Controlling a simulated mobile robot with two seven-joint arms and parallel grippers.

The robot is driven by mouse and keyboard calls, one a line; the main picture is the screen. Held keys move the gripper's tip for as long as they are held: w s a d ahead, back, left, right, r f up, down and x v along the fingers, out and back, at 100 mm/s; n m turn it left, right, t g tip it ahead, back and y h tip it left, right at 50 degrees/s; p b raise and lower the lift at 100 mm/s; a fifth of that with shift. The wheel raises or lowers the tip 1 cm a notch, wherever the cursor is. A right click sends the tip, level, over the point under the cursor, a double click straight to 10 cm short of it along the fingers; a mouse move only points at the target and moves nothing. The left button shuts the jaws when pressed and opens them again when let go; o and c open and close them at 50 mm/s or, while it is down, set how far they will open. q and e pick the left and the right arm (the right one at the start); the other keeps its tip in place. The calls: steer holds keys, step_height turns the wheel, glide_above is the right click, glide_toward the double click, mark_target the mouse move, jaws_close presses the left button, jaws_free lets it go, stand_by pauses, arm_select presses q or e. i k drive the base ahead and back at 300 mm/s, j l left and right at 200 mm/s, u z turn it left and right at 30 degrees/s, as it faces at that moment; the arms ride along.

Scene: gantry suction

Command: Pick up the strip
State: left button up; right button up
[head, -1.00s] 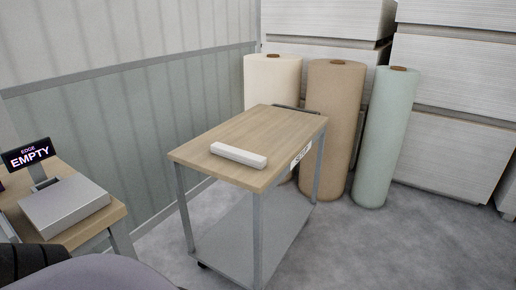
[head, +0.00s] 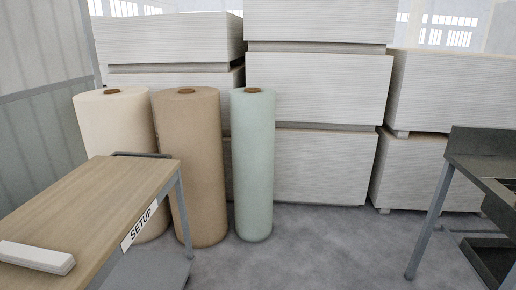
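The strip is likely the white bar (head: 36,257) lying flat on the wooden top of the cart (head: 113,193), at the lower left of the head view. Its left end is cut off by the picture edge. The cart has a "SETUP" label on its front right side. Neither of my grippers is in view.
Three upright rolls, cream (head: 117,125), brown (head: 190,150) and green (head: 253,165), stand behind the cart. Stacked white boards (head: 319,90) fill the back. A dark bench (head: 480,145) stands at the right. Grey floor (head: 320,255) between cart and bench is clear.

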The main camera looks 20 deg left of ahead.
mark_target(53, 262)
steer(key=i+u, duration=0.4)
steer(key=i+l+u, duration=0.45)
steer(key=i+u, duration=0.25)
steer(key=u, duration=0.15)
steer(key=i+l+u, duration=0.2)
steer(key=u, duration=0.25)
steer(key=i+l+u, duration=0.35)
steer(key=u, duration=0.15)
steer(key=i+l+u, duration=0.2)
steer(key=l+u, duration=0.25)
steer(key=i+l+u, duration=0.1)
steer(key=l+u, duration=0.4)
steer(key=j, duration=0.1)
